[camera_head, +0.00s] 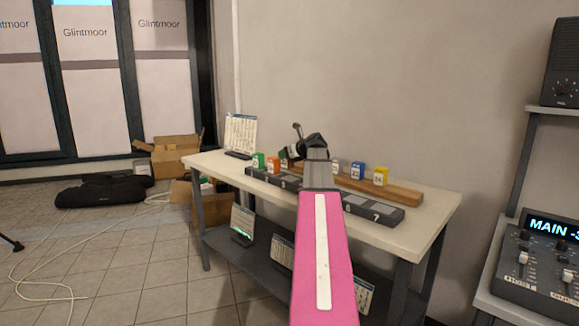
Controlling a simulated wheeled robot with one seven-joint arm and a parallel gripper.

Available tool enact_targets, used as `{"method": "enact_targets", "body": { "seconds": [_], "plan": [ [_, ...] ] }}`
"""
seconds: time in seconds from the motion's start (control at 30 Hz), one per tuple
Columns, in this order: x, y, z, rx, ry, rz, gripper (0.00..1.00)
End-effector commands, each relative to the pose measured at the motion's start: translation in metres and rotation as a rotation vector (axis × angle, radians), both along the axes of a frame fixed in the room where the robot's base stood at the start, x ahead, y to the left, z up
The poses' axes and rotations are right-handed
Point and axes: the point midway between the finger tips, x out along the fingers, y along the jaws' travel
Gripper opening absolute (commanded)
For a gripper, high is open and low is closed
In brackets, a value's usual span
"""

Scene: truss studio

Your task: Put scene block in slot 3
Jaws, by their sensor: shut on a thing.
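A dark slotted rack (262,175) lies along the front of the white table, and its right part shows the numbers 6 and 7. A green block (258,160) and an orange block (273,165) stand upright at its left end. My gripper (289,156) is beyond my pink arm, over the rack just right of the orange block. It is shut on a small dark green block (284,162), mostly hidden by the gripper. I cannot read its label or tell whether it touches the rack.
A wooden strip (402,192) behind the rack holds a grey block (338,167), a blue block (357,171) and a yellow block (380,176). A printed sheet (241,134) stands at the table's back left. A mixer console (540,255) is at right.

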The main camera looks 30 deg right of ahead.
Motion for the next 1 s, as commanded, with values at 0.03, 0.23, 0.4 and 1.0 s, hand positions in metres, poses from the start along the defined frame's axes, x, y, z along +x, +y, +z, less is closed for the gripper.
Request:
{"method": "enact_targets", "body": {
  "seconds": [0.03, 0.23, 0.4, 1.0],
  "plan": [
    [-0.003, -0.005, -0.003, 0.001, 0.000, -0.001, 0.17],
    [-0.006, -0.012, -0.010, -0.001, -0.001, 0.000, 0.17],
    [-0.007, -0.011, -0.029, 0.002, 0.001, 0.001, 0.17],
    [-0.006, -0.011, -0.050, -0.001, -0.001, 0.000, 0.62]
  ]
}}
